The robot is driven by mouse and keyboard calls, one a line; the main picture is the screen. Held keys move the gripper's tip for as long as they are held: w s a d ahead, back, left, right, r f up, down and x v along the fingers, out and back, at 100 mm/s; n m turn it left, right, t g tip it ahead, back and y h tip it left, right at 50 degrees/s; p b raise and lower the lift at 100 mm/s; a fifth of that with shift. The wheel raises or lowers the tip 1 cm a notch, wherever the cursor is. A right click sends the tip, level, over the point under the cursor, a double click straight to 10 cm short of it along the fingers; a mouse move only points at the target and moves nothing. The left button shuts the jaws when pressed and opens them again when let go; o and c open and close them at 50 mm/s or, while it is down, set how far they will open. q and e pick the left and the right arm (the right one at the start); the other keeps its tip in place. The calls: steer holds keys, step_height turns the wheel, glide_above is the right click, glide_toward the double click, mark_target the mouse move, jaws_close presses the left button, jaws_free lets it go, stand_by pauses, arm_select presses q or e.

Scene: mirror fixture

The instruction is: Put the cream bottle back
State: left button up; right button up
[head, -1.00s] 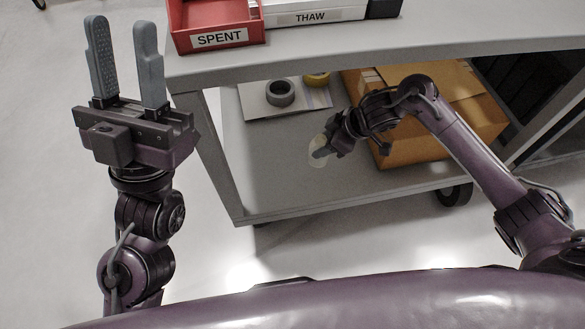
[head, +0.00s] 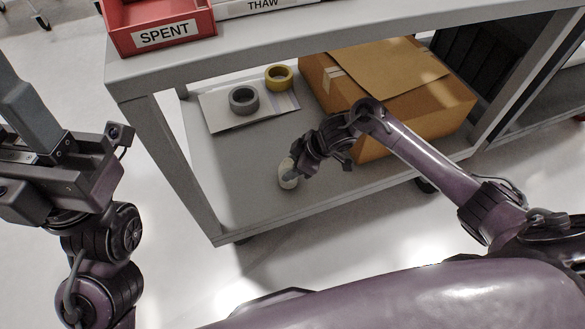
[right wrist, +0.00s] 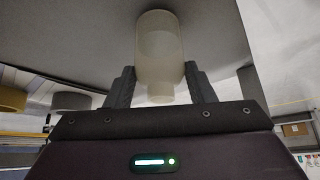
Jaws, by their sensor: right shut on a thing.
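The cream bottle (head: 288,174) is pale and small, over the lower shelf (head: 245,200) of the grey cart. My right gripper (head: 293,168) is shut on it. In the right wrist view the bottle (right wrist: 159,45) sits between the two fingers of the right gripper (right wrist: 160,78), its narrower neck end toward the palm. I cannot tell whether its base touches the shelf. My left gripper (head: 15,95) is at the left edge, cut off by the frame, away from the cart; one finger shows, with none close against it.
A cardboard box (head: 440,100) stands on the lower shelf to the right of the bottle. The upper shelf overhangs, bearing a red SPENT bin (head: 160,38) and a THAW bin (head: 265,5).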

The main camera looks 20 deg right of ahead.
steer(key=shift+f, duration=0.1)
steer(key=o, duration=1)
steer(key=shift+f, duration=0.1)
steer(key=shift+o, duration=0.2)
